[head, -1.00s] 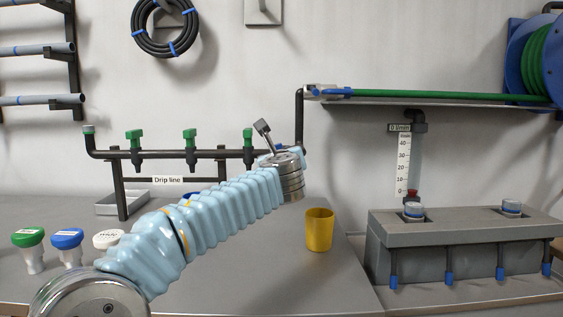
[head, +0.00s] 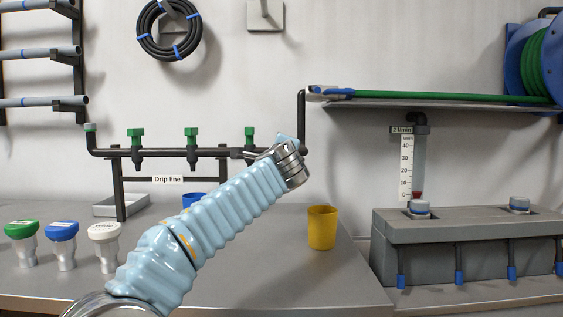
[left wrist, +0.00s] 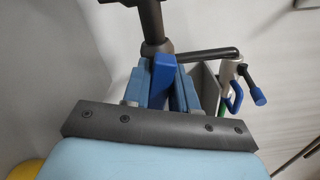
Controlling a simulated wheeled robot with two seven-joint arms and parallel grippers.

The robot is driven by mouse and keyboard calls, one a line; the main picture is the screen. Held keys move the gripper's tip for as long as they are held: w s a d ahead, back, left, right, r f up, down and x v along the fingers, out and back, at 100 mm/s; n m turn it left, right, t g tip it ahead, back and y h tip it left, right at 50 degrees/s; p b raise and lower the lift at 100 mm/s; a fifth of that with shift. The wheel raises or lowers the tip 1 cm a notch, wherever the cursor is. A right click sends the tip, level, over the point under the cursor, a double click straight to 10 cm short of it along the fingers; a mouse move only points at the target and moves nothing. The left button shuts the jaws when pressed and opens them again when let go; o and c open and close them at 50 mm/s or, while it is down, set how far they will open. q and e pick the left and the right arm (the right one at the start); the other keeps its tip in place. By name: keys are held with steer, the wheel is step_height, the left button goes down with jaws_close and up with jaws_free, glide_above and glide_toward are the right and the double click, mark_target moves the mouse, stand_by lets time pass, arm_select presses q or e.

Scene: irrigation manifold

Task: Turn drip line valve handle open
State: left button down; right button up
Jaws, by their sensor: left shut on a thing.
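The drip line is a dark pipe (head: 165,152) along the back wall, with several green-topped fittings and a "Drip line" label (head: 168,180). My left gripper (head: 270,151) is at the right end of this pipe, where the wrist hides most of the valve. In the left wrist view the blue valve handle (left wrist: 165,82) sits between the gripper's fingers, below a dark vertical pipe (left wrist: 151,30). The left gripper is shut on the handle. My right gripper is not in view.
A yellow cup (head: 322,228) stands on the bench (head: 270,270) right of my arm. Green, blue and white-capped pieces (head: 62,232) stand at the left. A grey manifold box (head: 465,228) is at the right, below a shelf (head: 430,105) with a green hose.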

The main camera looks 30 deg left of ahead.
arm_select(q)
steer(key=shift+f+n+b, duration=0.15)
steer(key=shift+n+b, duration=0.35)
steer(key=shift+n, duration=0.6)
steer(key=shift+f+n+b, duration=0.1)
steer(key=shift+n+b, duration=0.4)
steer(key=shift+n, duration=0.6)
steer(key=c, duration=1)
jaws_free()
steer(key=shift+r, duration=0.1)
steer(key=b+v, duration=0.2)
steer(key=v, duration=1.1)
steer(key=shift+s+d, duration=0.15)
steer(key=shift+s, duration=0.25)
